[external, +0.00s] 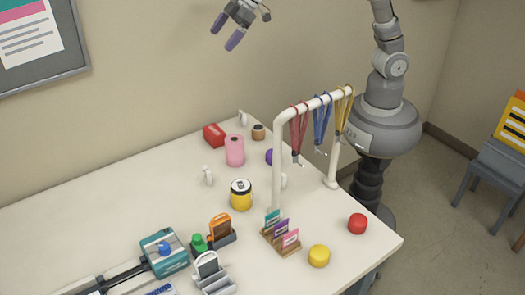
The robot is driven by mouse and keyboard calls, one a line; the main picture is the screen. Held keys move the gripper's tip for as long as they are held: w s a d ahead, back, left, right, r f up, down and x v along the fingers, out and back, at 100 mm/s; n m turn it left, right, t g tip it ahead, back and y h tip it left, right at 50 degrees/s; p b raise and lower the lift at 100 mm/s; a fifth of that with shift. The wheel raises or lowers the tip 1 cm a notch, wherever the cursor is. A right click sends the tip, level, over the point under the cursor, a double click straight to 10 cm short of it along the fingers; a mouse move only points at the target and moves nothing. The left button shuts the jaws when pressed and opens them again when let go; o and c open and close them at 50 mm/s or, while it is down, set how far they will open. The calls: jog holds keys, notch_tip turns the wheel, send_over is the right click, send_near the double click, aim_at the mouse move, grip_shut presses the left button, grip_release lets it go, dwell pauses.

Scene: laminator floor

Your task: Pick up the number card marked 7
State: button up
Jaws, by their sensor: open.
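Several small cards stand in a wooden holder (287,250) near the table's front right: a teal-topped card (272,217), a purple one (281,228) and a pink one (291,238). Any numbers on them are too small to read, so I cannot tell which is marked 7. My gripper (227,31) is at the top of the external view, high above the table and far from the holder. Its two purple-tipped fingers are apart, with nothing between them.
A white rack (278,150) with hanging lanyards stands just behind the holder. A yellow puck (319,256) and a red one (357,223) are to its right; a yellow jar (241,195) and an orange item in a dark stand (220,230) are to its left. The left rear table is clear.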

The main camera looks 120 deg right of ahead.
jog(key=s+a+r+t+y+b, duration=0.1)
jog(key=s+a+r+t+b, duration=0.2)
jog(key=a+r, duration=0.6)
jog(key=s+a+r+t+b, duration=0.3)
jog(key=s+a+r, duration=0.3)
jog(key=a+r, duration=0.3)
jog(key=shift+a+r+t+y+b, duration=0.3)
jog(key=shift+a+t+y, duration=0.1)
jog(key=shift+a, duration=0.35)
jog(key=shift+t+y, duration=0.5)
jog(key=shift+t, duration=0.3)
jog(key=s+a+r, duration=0.2)
jog(key=s+a+r+b, duration=0.1)
jog(key=s+a+r, duration=0.1)
jog(key=s, duration=0.1)
jog(key=shift+s+r, duration=0.15)
jog(key=shift+r, duration=0.15)
jog(key=c, duration=0.3)
jog(key=shift+d+f, duration=0.1)
